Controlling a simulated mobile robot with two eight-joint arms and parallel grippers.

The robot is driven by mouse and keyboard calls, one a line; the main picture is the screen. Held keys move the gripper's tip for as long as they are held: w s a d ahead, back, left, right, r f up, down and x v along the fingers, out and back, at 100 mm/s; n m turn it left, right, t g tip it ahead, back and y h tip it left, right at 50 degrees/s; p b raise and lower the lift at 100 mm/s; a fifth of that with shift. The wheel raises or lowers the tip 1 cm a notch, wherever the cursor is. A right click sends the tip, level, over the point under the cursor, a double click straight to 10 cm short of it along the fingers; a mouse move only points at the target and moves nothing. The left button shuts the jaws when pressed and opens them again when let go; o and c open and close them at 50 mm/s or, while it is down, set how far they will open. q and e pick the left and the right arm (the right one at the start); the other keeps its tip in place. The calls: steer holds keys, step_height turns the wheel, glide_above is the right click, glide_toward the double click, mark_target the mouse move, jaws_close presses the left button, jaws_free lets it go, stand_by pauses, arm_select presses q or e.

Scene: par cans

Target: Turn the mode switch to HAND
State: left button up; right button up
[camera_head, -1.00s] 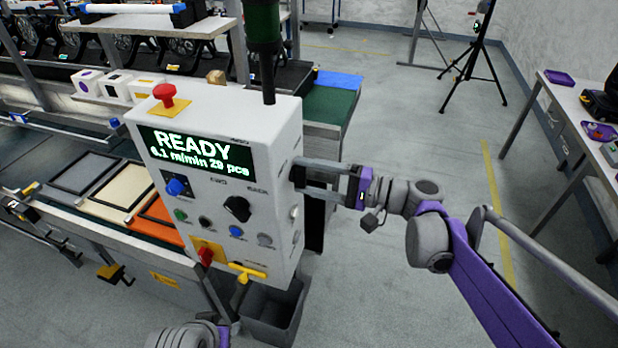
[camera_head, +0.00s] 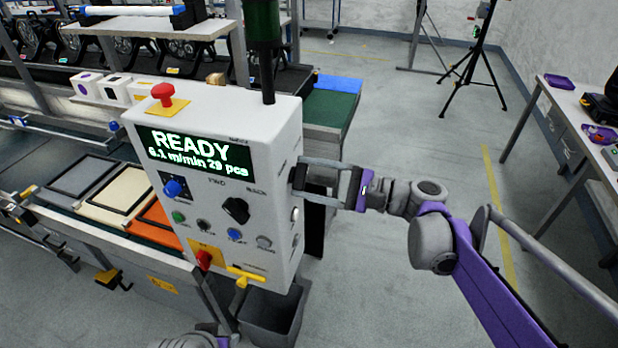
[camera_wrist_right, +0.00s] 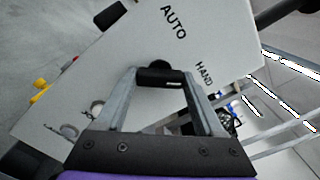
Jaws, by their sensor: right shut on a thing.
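The mode switch is a black knob (camera_wrist_right: 160,75) on the side face of the white control box (camera_head: 285,228). In the wrist view the AUTO label (camera_wrist_right: 174,22) is above it and the HAND label (camera_wrist_right: 204,74) to its right. The knob carries a short white mark; which label it points to I cannot tell for sure. My right gripper (camera_wrist_right: 160,80) is shut on the knob, one finger at each end. My left gripper is not in view.
A grey bin (camera_head: 268,312) stands below. The floor to the right is free up to a table (camera_head: 575,112).

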stand_by(0.3)
steer(key=o, duration=1.4)
steer(key=shift+d, duration=0.1)
steer(key=b+v, duration=0.1)
steer(key=v, duration=0.9)
steer(key=shift+s+d, duration=0.15)
steer(key=shift+d, duration=0.2)
steer(key=shift+a, duration=0.1)
